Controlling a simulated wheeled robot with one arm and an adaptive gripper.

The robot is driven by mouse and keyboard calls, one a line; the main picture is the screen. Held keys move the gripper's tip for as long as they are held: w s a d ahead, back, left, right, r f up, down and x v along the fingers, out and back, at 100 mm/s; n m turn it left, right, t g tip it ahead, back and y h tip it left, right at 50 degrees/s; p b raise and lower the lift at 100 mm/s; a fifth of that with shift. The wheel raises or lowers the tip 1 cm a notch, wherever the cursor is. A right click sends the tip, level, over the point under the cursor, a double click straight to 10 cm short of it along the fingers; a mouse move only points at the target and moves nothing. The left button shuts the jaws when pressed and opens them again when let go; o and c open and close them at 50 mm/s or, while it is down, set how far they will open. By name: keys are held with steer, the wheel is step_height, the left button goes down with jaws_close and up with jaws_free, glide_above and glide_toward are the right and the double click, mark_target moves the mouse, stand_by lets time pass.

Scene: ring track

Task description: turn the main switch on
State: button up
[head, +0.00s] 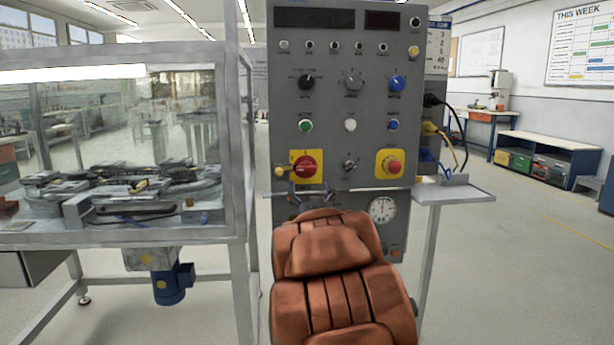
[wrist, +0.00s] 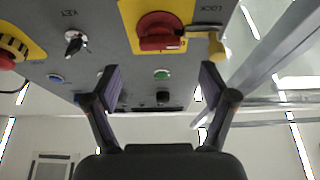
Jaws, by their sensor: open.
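The main switch (head: 307,167) is a red rotary knob on a yellow plate, low on the left of the grey control panel (head: 330,110). It also shows at the top of the wrist view (wrist: 160,32), which is upside down; its handle bar looks about horizontal there. A yellow padlock-like piece (head: 280,171) sits at the plate's edge, by the LOCK label in the wrist view (wrist: 216,46). I cannot tell whether it passes through the switch. My gripper (wrist: 161,82) is open and empty, apart from the knob. In the head view my gripper (head: 312,194) is just below the switch.
A key switch (head: 350,164) and a red stop button (head: 390,166) on yellow are right of the main switch. Several knobs and buttons are above. A glazed machine enclosure (head: 238,150) stands close on the left; a small shelf (head: 455,193) with cables is on the right.

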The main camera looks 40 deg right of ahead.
mark_target(307, 170)
steer(key=shift+b+x, duration=0.55)
steer(key=shift+x, duration=3)
steer(key=shift+f, duration=0.1)
steer(key=shift+c, duration=0.4)
steer(key=c, duration=1.1)
